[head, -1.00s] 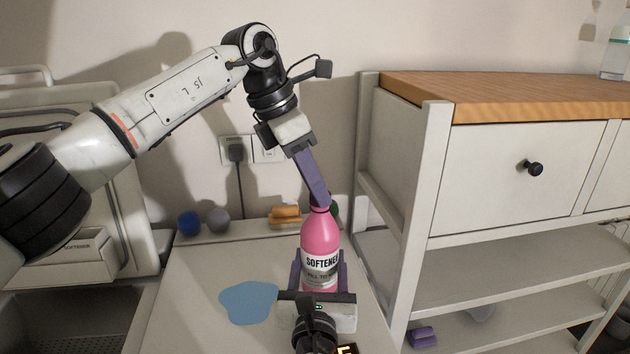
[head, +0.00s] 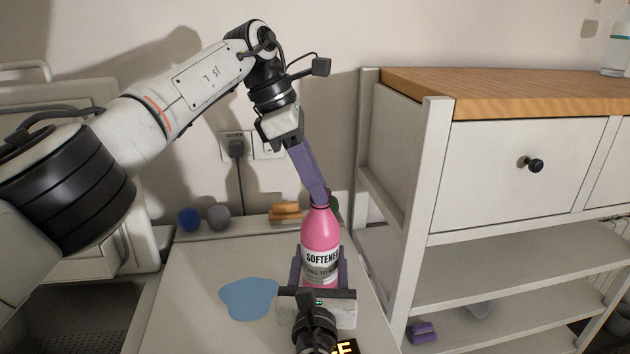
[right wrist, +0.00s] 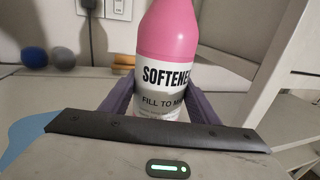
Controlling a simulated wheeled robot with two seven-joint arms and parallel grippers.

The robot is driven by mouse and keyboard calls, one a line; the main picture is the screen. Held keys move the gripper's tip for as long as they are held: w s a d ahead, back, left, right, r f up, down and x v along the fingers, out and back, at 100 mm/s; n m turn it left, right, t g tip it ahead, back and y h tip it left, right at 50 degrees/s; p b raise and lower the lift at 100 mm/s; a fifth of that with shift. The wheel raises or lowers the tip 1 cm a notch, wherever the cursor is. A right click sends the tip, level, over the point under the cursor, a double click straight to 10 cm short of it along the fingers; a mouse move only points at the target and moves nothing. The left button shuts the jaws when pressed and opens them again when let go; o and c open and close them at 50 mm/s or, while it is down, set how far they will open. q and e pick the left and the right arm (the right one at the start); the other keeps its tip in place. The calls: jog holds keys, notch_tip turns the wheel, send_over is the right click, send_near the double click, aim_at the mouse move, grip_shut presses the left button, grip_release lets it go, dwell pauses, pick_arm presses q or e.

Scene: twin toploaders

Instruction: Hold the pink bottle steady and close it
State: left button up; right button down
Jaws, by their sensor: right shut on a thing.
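The pink bottle (head: 321,232), labelled SOFTENER, stands upright on the pale worktop. It also shows large in the right wrist view (right wrist: 168,35), its top cut off there. My right gripper (head: 320,270) is shut on its lower body, with one purple finger on each side. My left gripper (head: 320,196) comes down from above, and its purple fingers reach the bottle's mouth at a slant. The fingers overlap from this side, so the gap between them is hidden. The cap cannot be made out at the fingertips.
A flat blue patch (head: 248,298) lies on the worktop left of the bottle. Blue (head: 189,219) and grey (head: 218,217) balls and an orange item (head: 286,212) sit along the back. A white shelf unit with a wooden top (head: 510,90) stands close on the right.

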pick_arm(q)
jog(key=o, duration=0.4)
jog(key=shift+o, duration=0.4)
jog(key=o, duration=0.5)
jog(key=shift+v, duration=1.45)
jog(key=a, duration=1.2)
jog(key=shift+s, duration=0.35)
